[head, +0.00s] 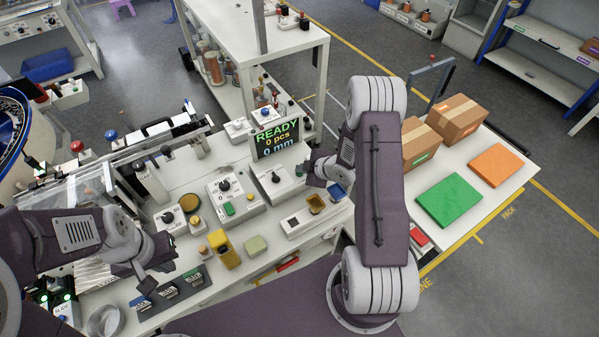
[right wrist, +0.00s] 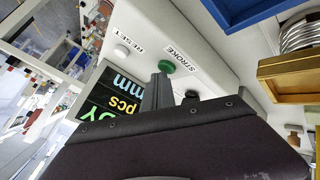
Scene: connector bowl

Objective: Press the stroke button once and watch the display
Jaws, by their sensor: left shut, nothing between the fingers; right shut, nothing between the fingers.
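The green stroke button (right wrist: 166,66) shows in the right wrist view on a white panel, beside its "STROKE" label. A white reset button (right wrist: 121,51) is on the same panel. I cannot make out the stroke button in the head view. The display (head: 277,138) reads "READY", "0 pcs", "0 mm"; part of it shows in the right wrist view (right wrist: 112,98). My right gripper (head: 314,174) is shut and empty, right of the display; its tip (right wrist: 158,86) appears close to the stroke button, contact unclear. My left gripper (head: 156,274) is shut and empty over the bench's front left.
A blue bin (head: 337,192) and an orange bin (head: 316,203) stand near my right gripper. Grey control boxes with knobs (head: 235,200) and a yellow container (head: 224,252) stand between my arms. Cardboard boxes (head: 457,118) are on the table at right.

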